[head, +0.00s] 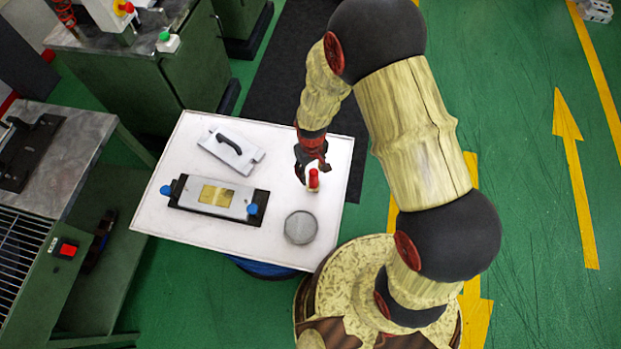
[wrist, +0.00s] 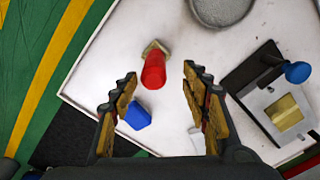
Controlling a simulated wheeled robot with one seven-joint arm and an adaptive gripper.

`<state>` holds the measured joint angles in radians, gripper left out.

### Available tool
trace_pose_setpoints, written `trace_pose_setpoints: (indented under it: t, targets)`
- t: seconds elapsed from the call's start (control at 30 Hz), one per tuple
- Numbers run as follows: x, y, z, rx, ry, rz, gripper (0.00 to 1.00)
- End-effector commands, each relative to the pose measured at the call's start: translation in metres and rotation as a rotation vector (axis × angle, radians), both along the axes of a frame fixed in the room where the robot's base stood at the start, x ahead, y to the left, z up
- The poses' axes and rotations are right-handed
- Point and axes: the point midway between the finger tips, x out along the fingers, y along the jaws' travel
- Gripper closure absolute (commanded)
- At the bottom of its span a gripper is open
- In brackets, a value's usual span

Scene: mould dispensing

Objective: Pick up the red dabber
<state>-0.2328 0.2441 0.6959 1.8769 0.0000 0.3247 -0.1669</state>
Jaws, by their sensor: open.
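The red dabber (head: 313,180) is at the right part of the white table, just at the end of my gripper (head: 308,168) in the head view. In the wrist view the dabber (wrist: 153,71) shows as a red cylinder with a beige end resting near the white surface. My gripper (wrist: 160,77) is open, with one finger to each side of the dabber in the picture. The dabber appears at about the level of the fingertips, apart from both fingers. I cannot tell the exact gap in depth.
A blue object (wrist: 137,116) lies close to the dabber, near the left finger. The white table (head: 275,250) also holds a round grey object (head: 300,227), a mould with blue knobs (head: 217,196) and a plate with a black handle (head: 230,148). Green machines stand left.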

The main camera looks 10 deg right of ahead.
Motion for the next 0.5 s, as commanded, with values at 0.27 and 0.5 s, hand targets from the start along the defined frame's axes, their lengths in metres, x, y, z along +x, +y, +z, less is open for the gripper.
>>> trace_pose_setpoints:
  t: [0.27, 0.5]
  targets:
    - [0.0, -0.003, -0.025, -0.001, 0.002, -0.001, 0.53]
    - [0.0, -0.009, -0.059, 0.0, 0.003, -0.001, 0.53]
